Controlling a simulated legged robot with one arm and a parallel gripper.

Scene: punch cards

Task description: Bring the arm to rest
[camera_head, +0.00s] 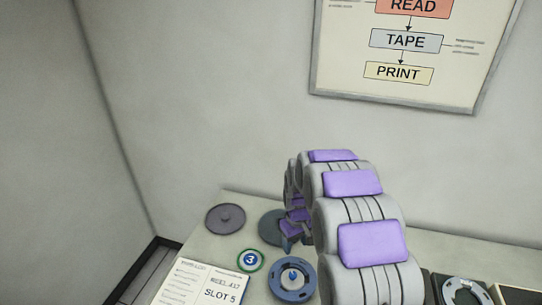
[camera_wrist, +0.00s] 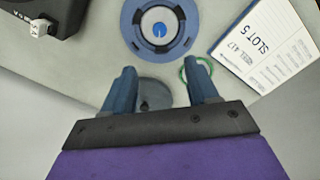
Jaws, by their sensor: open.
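My arm, grey with purple panels, reaches over the table from the lower right in the head view. My gripper (camera_wrist: 160,90) is open in the wrist view, with its two blue fingers apart and nothing held between them. A dark grey disc (camera_wrist: 154,94) shows on the table beyond the gap between the fingers. In the head view my gripper (camera_head: 291,233) is partly hidden by the arm and hangs over that disc.
The pale table (camera_head: 215,247) holds a blue reel (camera_head: 292,280), a green-rimmed badge marked 3 (camera_head: 250,260), a dark disc (camera_head: 225,218) and an open notebook reading SLOT 5 (camera_head: 205,285). A wall chart (camera_head: 405,75) hangs behind. Dark equipment (camera_head: 460,290) stands at the right.

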